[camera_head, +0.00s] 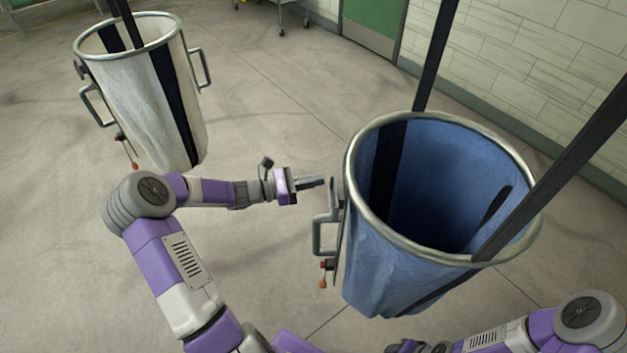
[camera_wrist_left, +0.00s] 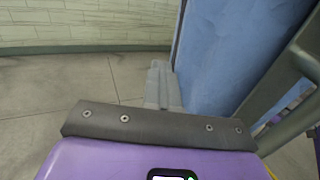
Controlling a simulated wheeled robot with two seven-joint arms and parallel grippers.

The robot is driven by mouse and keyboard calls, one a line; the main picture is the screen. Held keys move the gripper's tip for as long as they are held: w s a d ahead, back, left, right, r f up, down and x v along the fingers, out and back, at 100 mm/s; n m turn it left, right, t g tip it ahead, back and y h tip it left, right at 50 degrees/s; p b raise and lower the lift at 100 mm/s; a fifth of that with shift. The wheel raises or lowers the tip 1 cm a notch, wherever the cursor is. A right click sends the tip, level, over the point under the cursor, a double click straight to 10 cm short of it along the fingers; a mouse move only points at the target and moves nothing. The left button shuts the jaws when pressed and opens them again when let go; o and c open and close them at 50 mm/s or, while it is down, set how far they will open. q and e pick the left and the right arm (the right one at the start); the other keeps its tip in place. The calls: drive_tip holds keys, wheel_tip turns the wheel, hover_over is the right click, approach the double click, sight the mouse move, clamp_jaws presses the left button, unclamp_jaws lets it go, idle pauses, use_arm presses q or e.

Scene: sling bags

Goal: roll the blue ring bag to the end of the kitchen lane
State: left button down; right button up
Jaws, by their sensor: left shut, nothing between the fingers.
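The blue ring bag (camera_head: 400,265) hangs from black straps at the right of the head view, with a metal ring at its top and a handle (camera_head: 322,234) on its left side. Its blue cloth (camera_wrist_left: 240,50) fills the right of the left wrist view. My left gripper (camera_head: 318,182) is shut and empty, just left of the bag near the upper part of the handle. In the left wrist view its fingers (camera_wrist_left: 162,88) lie beside the cloth; whether they touch it I cannot tell. My right gripper is not in view; part of my right arm shows at lower right.
A white ring bag (camera_head: 150,100) hangs at the upper left with handles on its sides. A wheeled cart (camera_head: 280,14) and a green door (camera_head: 375,22) are at the back. A tiled wall (camera_head: 540,60) runs along the right. The grey floor (camera_head: 260,110) between the bags is clear.

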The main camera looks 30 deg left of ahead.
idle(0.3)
use_arm(q)
drive_tip(key=c, duration=1)
unclamp_jaws()
drive_tip(key=v, duration=0.7)
drive_tip(key=shift+s+a, duration=0.2)
drive_tip(key=shift+a, duration=0.05)
